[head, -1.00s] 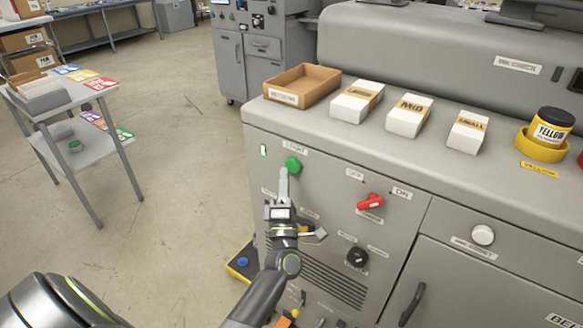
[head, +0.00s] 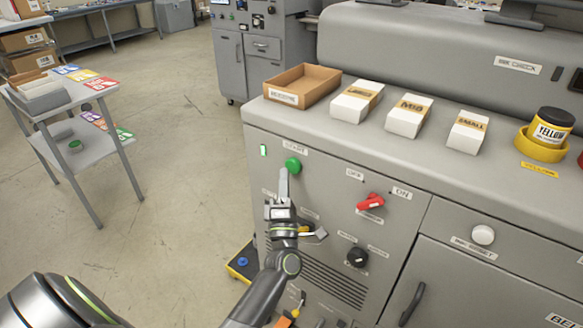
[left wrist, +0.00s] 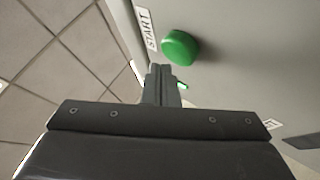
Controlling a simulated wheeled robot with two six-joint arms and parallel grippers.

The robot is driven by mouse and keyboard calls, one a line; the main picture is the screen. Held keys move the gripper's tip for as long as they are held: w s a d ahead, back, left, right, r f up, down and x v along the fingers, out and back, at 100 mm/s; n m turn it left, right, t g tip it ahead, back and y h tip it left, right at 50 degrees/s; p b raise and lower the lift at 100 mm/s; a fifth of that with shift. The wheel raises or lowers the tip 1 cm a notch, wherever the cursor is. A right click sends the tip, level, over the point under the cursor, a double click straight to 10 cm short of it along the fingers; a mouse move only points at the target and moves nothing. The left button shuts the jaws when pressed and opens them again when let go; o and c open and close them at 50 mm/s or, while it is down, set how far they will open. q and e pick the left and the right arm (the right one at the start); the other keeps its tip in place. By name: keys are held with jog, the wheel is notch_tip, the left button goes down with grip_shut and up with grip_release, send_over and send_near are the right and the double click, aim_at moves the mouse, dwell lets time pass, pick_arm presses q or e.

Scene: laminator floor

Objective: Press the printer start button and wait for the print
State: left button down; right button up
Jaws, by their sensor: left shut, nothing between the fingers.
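The green start button (head: 292,165) is on the grey printer's front panel, under a START label (head: 296,150). It also shows in the left wrist view (left wrist: 180,47), beside its START label. My left gripper (head: 284,172) is shut and empty, with its fingertips just below the button in the head view. In the left wrist view its fingers (left wrist: 160,70) point toward the panel, close to the button's lower left edge. A small gap shows there; contact cannot be told. A small green light (head: 263,150) glows left of the button. My right gripper is not in view.
The panel also has a red switch (head: 370,202), a black knob (head: 357,257) and a white knob (head: 483,235). A cardboard tray (head: 303,86), several white boxes and a yellow jar (head: 551,128) stand on top.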

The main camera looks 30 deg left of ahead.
pick_arm(q)
jog(key=shift+w, duration=0.2)
jog(key=shift+w, duration=0.25)
jog(key=shift+w, duration=0.5)
dwell(0.7)
jog(key=shift+s, duration=0.95)
jog(key=s, duration=0.5)
jog(key=shift+a+p, duration=0.2)
jog(key=shift+p, duration=0.15)
jog(key=shift+f, duration=0.1)
dwell(0.5)
